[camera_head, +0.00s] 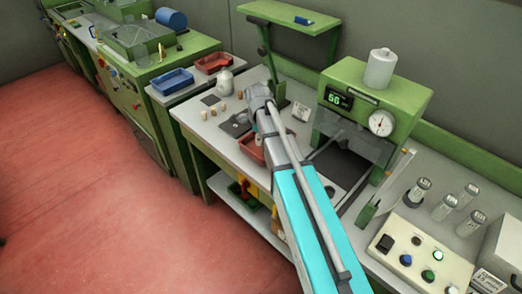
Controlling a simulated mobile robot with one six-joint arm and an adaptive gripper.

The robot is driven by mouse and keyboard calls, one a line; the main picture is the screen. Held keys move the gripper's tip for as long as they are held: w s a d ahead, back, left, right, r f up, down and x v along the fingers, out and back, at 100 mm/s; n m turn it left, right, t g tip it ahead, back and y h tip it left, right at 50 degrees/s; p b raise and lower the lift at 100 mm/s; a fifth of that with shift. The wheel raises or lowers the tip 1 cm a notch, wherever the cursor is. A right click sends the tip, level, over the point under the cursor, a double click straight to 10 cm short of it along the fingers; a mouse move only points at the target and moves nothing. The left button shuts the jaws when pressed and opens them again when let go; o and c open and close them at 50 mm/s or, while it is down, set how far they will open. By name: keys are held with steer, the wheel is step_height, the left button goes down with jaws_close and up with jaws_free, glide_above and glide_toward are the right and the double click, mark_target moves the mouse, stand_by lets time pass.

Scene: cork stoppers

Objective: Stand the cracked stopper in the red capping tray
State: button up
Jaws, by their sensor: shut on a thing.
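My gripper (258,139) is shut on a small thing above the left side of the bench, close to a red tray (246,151). The held thing is too small and too covered by the gripper to make out. My arm hides the right part of this tray. Another red tray (213,62) stands on the side table at the back left. Small tan stoppers (205,112) stand on the bench to the left of my gripper, and one more (240,95) is farther back. No crack can be made out on any of them.
A dark pad (236,125) lies just left of my gripper. A pale jug (224,82) stands at the bench's back left, and a blue tray (173,81) on the side table. A green press with a display (367,105) stands to the right. Several capped vials (421,190) are farther right.

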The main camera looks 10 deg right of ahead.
mark_target(261, 150)
steer(key=shift+w+d+f+b, duration=0.25)
steer(key=shift+w+f+b, duration=0.25)
steer(key=shift+f, duration=0.1)
steer(key=shift+w+d+f+b, duration=0.2)
steer(key=shift+w+f+b, duration=0.2)
steer(key=shift+f, duration=0.2)
steer(key=shift+w+d+f+b, duration=0.2)
steer(key=shift+w+f+b, duration=0.25)
steer(key=shift+f+b, duration=1.5)
steer(key=shift+f, duration=0.05)
steer(key=shift+s+f, duration=0.1)
steer(key=shift+f, duration=0.1)
steer(key=o, duration=0.7)
steer(key=shift+r, duration=0.1)
steer(key=shift+c, duration=0.2)
steer(key=shift+r, duration=0.2)
